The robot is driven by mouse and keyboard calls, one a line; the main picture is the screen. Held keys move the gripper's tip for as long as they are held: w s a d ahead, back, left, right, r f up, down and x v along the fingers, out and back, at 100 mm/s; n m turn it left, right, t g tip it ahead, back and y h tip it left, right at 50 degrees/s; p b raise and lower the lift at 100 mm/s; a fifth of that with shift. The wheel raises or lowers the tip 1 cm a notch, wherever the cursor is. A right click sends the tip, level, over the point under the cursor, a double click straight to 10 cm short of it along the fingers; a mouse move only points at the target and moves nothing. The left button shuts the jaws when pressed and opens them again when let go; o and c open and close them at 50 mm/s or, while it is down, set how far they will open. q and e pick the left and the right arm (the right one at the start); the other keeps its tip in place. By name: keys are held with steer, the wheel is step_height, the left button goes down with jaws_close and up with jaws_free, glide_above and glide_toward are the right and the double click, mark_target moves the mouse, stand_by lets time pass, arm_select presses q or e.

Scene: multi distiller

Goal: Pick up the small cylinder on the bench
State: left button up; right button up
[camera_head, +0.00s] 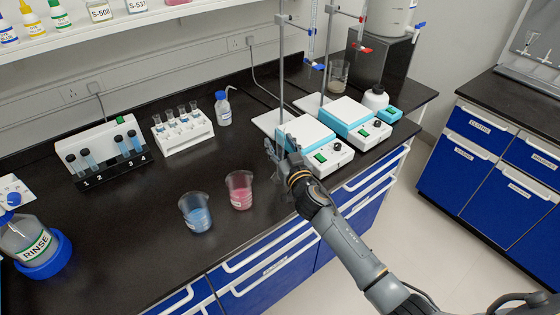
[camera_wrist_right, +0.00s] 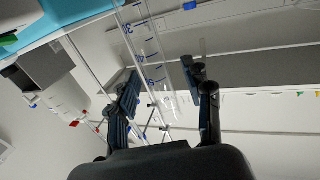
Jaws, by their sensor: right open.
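My right gripper (camera_head: 280,148) is over the front of the bench (camera_head: 145,215), beside the left stirrer. In the right wrist view its fingers (camera_wrist_right: 163,80) are spread apart. A clear tube (camera_wrist_right: 148,55) with blue graduation marks shows between and beyond them; I cannot tell whether it is the small cylinder or a burette. The fingers do not visibly grip it. In the head view no small cylinder shows clearly on the bench; my gripper hides part of the surface there. My left gripper is not in view.
Near my right gripper stand a beaker of pink liquid (camera_head: 240,190), a beaker of blue liquid (camera_head: 195,213) and two teal stirrers (camera_head: 318,150) (camera_head: 362,125) with burette stands. A white tube rack (camera_head: 183,132) is further back.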

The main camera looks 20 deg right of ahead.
steer(key=shift+w, duration=0.15)
jaws_close()
steer(key=shift+r, duration=0.1)
